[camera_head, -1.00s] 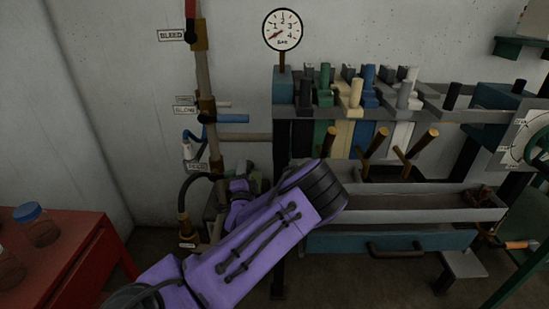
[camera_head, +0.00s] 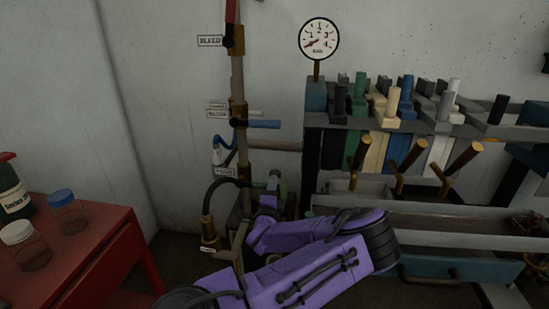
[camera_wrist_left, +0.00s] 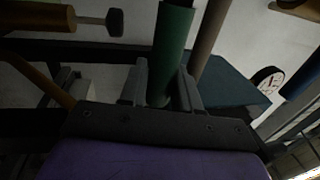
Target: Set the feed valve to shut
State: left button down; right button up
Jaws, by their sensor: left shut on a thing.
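My left gripper (camera_head: 271,189) is beside the lower part of the vertical brass pipe (camera_head: 237,88), partly hidden behind my purple arm. In the left wrist view my left gripper (camera_wrist_left: 164,98) is shut on a green cylindrical handle (camera_wrist_left: 173,45), which stands between its fingers. A bit of this green handle (camera_head: 274,181) also shows in the head view, near a small label (camera_head: 225,172) too blurred to read surely. I cannot tell the valve's setting. My right gripper is not in view.
A blue lever (camera_head: 264,124) and a red lever (camera_head: 231,10) sit higher on the pipe. A black hose (camera_head: 212,190) curves beside it. A red table (camera_head: 95,245) with jars stands left.

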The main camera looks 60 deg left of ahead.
pick_arm(q)
jog(key=shift+s+f, duration=0.1)
jog(key=shift+f, duration=0.05)
jog(key=c, duration=0.9)
grip_release()
jog(key=b+v, duration=0.1)
jog(key=v, duration=0.9)
jog(key=shift+s+d, duration=0.15)
